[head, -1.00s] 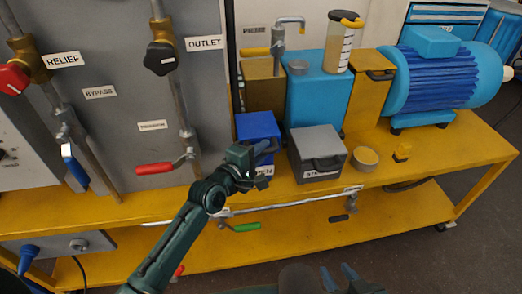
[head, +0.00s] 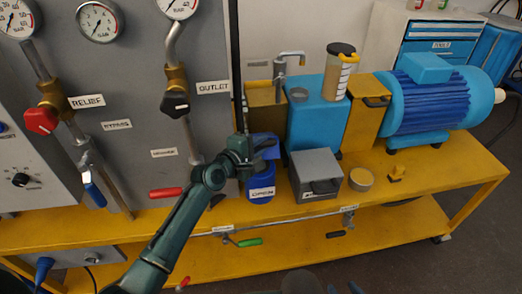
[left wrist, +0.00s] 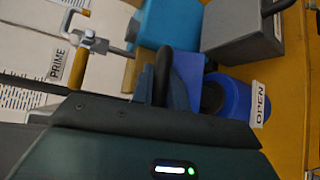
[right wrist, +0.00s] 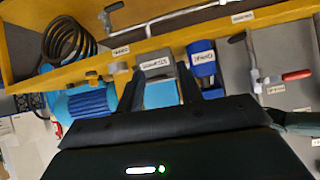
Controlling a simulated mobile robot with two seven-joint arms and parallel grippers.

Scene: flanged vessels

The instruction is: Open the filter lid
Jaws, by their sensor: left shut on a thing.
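The blue filter (head: 262,181) with its OPEN label stands on the yellow bench in the head view. In the left wrist view its round body (left wrist: 233,96) shows a dark opening. Its blue lid (left wrist: 187,76) stands raised beside that opening. My left gripper (head: 266,150) is shut on the lid's black handle (left wrist: 163,72); the fingers partly hide the lid in the head view. My right gripper (right wrist: 158,90) is open and empty, low in front of the bench and far from the filter (right wrist: 203,60).
A blue tank (head: 318,115) stands behind. A red-handled valve lever (head: 166,193) is close to my left arm.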

